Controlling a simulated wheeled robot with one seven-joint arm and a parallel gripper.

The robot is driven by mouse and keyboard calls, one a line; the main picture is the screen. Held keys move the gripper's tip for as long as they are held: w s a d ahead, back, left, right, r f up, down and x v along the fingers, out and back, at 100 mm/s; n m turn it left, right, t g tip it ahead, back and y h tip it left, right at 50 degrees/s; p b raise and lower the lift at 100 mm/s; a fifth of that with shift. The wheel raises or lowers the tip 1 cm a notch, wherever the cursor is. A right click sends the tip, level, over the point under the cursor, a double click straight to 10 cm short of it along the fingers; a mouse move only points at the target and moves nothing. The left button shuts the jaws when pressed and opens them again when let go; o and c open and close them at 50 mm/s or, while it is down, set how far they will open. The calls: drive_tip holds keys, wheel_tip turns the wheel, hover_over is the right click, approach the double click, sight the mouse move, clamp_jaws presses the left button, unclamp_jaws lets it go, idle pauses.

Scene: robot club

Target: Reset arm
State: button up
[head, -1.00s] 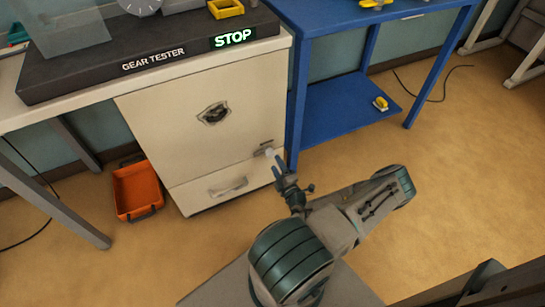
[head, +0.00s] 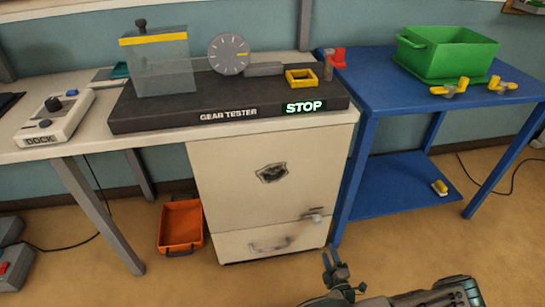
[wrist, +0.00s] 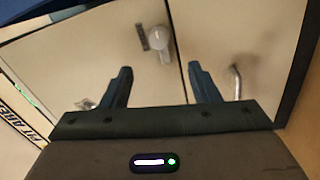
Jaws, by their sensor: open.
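My gripper (head: 334,262) shows at the bottom of the head view, in front of the white cabinet (head: 262,180) under the gear tester. Its two dark fingers are apart with nothing between them; they also show in the wrist view (wrist: 157,88). The wrist view faces the cabinet front, with a round light knob (wrist: 158,38) beyond the fingers and a bar handle (wrist: 236,80) to the right. My gripper appears apart from both. Most of my arm is outside the head view.
A blue table (head: 385,95) with a green bin (head: 447,55) stands at right, yellow parts beside the bin. An orange tray (head: 181,224) lies on the floor at left. The gear tester (head: 230,98) and dock box (head: 55,117) sit on the bench.

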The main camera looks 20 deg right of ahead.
drive_tip(key=w+a+r+n+g+y+p, duration=0.2)
drive_tip(key=a+r+n+g+y+p, duration=0.3)
drive_tip(key=r+n, duration=0.65)
drive_tip(key=w+a+r+n+g+y+p, duration=0.15)
drive_tip(key=a+r+n+g+y, duration=0.35)
drive_tip(key=r+n, duration=0.6)
drive_tip(key=w+a+r+n+g+y+p, duration=0.2)
drive_tip(key=a+r+n+g+y+p, duration=0.4)
drive_tip(key=r+n, duration=0.5)
drive_tip(key=s+a+r+n+h+p, duration=0.3)
drive_tip(key=r+n, duration=0.5)
drive_tip(key=r, duration=0.4)
drive_tip(key=s+a+r+n+h+p, duration=0.4)
drive_tip(key=r+n, duration=0.4)
drive_tip(key=r, duration=0.4)
drive_tip(key=s+a+r+n+h+p, duration=0.3)
drive_tip(key=s+r+n+h, duration=0.1)
drive_tip(key=r+n, duration=0.5)
wheel_tip(320, 180, up, 3)
drive_tip(key=shift+a+f+t+p, duration=0.1)
drive_tip(key=shift+a+t+p, duration=0.15)
drive_tip(key=shift+t+p, duration=0.1)
